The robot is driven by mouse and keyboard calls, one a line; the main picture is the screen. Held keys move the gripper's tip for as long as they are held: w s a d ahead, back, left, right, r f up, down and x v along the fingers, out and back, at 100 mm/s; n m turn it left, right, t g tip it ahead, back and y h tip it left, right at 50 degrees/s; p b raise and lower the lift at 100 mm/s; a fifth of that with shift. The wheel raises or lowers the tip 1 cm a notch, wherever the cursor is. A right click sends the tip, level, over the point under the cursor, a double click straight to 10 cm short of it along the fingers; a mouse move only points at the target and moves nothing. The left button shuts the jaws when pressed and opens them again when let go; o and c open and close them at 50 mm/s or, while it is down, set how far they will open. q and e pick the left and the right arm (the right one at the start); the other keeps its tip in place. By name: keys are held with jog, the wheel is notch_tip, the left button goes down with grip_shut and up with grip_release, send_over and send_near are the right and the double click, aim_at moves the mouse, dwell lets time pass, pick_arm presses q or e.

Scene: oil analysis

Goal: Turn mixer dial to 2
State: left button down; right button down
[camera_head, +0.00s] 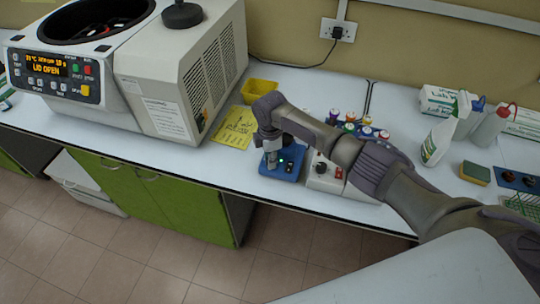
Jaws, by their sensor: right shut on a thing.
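A small blue device (292,172), which looks like the mixer, sits near the front edge of the white bench. A small green light shows on its top. My right gripper (271,161) points down at the left part of this device, its fingers shut on a small part there that looks like the dial. The fingers hide this part, so its setting cannot be read. My left gripper is not in view.
A white device with a dark knob (325,180) stands just right, partly behind my right arm. A large centrifuge (160,85), a yellow sheet (235,127) and a yellow bin (258,90) lie left. Bottles (440,135) and a sponge (475,173) stand right.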

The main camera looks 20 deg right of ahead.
jog(key=shift+m, duration=0.4)
jog(key=c, duration=0.9)
grip_release()
jog(key=shift+o, duration=0.2)
notch_tip(320, 180, up, 12)
